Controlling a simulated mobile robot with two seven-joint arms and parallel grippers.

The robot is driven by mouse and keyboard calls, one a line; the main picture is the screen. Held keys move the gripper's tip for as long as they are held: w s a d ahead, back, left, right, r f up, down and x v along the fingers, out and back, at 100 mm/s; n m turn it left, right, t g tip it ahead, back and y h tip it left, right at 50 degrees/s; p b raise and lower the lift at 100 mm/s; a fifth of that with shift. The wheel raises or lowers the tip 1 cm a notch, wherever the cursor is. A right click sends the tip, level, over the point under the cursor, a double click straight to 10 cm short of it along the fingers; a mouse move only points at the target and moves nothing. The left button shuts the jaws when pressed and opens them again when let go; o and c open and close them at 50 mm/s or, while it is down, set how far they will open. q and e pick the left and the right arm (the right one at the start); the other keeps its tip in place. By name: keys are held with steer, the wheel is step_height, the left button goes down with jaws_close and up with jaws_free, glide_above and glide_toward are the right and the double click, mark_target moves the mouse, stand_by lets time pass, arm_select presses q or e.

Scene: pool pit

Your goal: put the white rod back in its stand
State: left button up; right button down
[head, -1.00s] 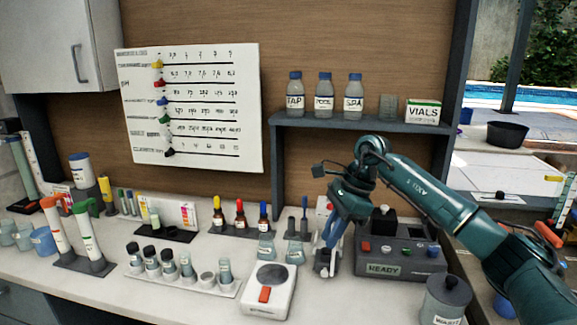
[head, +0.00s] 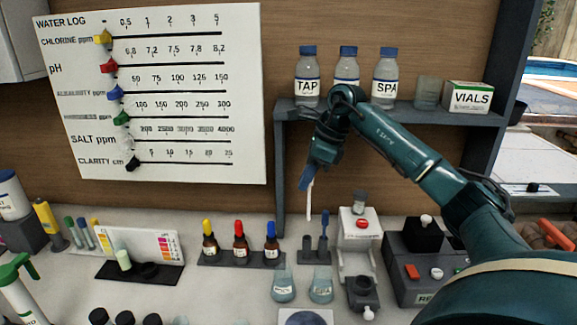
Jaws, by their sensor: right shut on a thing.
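My right gripper (head: 308,181) is shut on the white rod (head: 310,203), a thin rod that hangs nearly upright with its lower end free in the air. Its upper part is hidden by the gripper. In the picture the rod is above the small dark stand (head: 316,258) on the counter. The stand has two upright holders. A dark blue stick (head: 323,228) stands in the right one, and the left one (head: 307,242) looks empty. The rod and the stand appear apart. My left gripper is not in view.
Dropper bottles (head: 240,242) stand in a rack left of the stand, two small glass beakers (head: 320,288) in front. A white device with a red button (head: 361,224) is close on the right. A shelf (head: 380,114) with bottles is behind the arm.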

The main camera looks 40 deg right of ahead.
mark_target(309, 186)
steer(key=shift+w, duration=0.15)
steer(key=shift+f+b, duration=0.5)
steer(key=shift+b, duration=0.1)
steer(key=shift+s+f+b, duration=0.25)
steer(key=shift+f+b, duration=0.1)
step_height(309, 186, down, 2)
steer(key=shift+w+f+b, duration=0.1)
steer(key=shift+b, duration=1)
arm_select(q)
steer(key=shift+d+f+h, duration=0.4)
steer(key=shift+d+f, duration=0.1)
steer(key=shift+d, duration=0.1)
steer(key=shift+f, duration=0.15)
arm_select(e)
steer(key=shift+f, duration=0.15)
